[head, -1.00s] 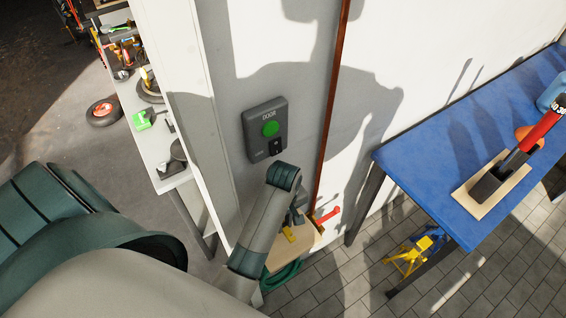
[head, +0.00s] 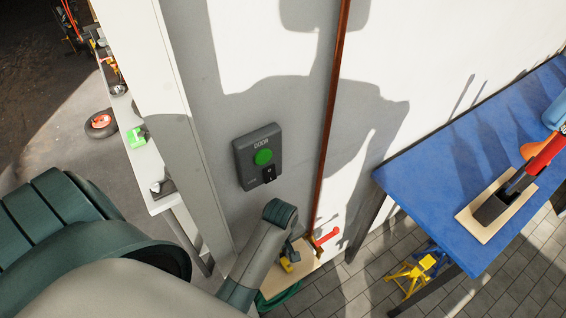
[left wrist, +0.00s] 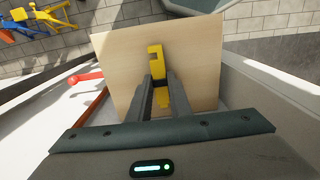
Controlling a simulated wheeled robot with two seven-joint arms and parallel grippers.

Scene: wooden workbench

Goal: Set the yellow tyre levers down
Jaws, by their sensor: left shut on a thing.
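The yellow tyre levers (left wrist: 155,60) show in the left wrist view as a yellow bar with a notched end, between the two dark fingers of my left gripper (left wrist: 159,90). The gripper is shut on them. Behind them is a pale wooden board (left wrist: 120,65); I cannot tell whether the levers touch it. In the head view my left gripper (head: 291,252) is low in the middle, partly hidden by my arm, with a bit of the yellow levers (head: 287,265) showing over the board (head: 303,262).
A grey wall box with a green button (head: 263,157) is above the gripper. A red handle (head: 327,237) is right of the board. A blue table (head: 430,180) stands at the right, a yellow stand (head: 410,275) under it. A green hose (head: 278,298) is below the board.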

